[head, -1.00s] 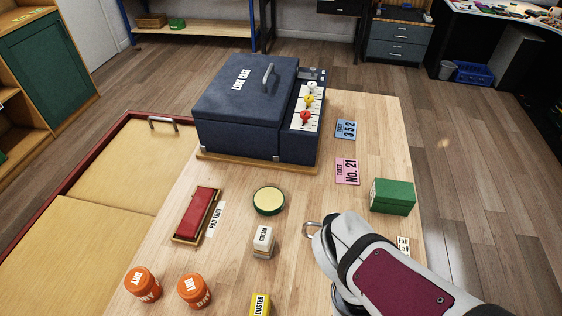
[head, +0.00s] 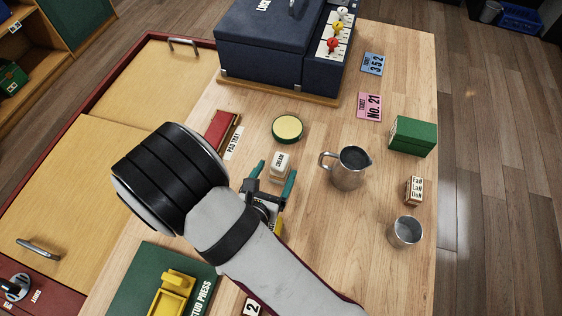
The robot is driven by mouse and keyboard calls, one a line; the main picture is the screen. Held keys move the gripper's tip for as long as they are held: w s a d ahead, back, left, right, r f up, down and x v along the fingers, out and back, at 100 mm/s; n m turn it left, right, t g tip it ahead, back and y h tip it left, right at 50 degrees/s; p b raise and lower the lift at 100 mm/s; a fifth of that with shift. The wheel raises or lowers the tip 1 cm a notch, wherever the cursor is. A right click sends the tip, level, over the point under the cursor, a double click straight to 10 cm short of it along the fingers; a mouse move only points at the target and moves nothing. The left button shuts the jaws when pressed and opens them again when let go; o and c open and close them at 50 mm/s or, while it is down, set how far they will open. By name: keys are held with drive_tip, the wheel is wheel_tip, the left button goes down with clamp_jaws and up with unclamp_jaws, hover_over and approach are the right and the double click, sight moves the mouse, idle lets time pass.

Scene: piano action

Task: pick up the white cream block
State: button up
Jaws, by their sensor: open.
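The white cream block (head: 280,160) stands on the wooden table, its "CREAM" label showing on the side toward me. My gripper (head: 275,170) is open, with its two teal fingers pointing away from me at the block. One finger shows left of the block and the other right of it. I cannot tell from this view whether the fingers touch it or how high they are above the table. My gripper hides part of the block's lower front.
A round cream-topped tin (head: 288,127) sits just behind the block. A metal jug (head: 350,167) stands to its right, and a metal cup (head: 405,232) farther right. The red pad tray (head: 222,129) is to the left, partly behind my arm. The blue lock case (head: 270,50) stands behind.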

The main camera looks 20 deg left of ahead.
sight(280, 160)
drive_tip(key=x, duration=0.6)
drive_tip(key=shift+w+a+f, duration=0.2)
drive_tip(key=shift+a+f, duration=0.05)
drive_tip(key=shift+f, duration=0.05)
clamp_jaws()
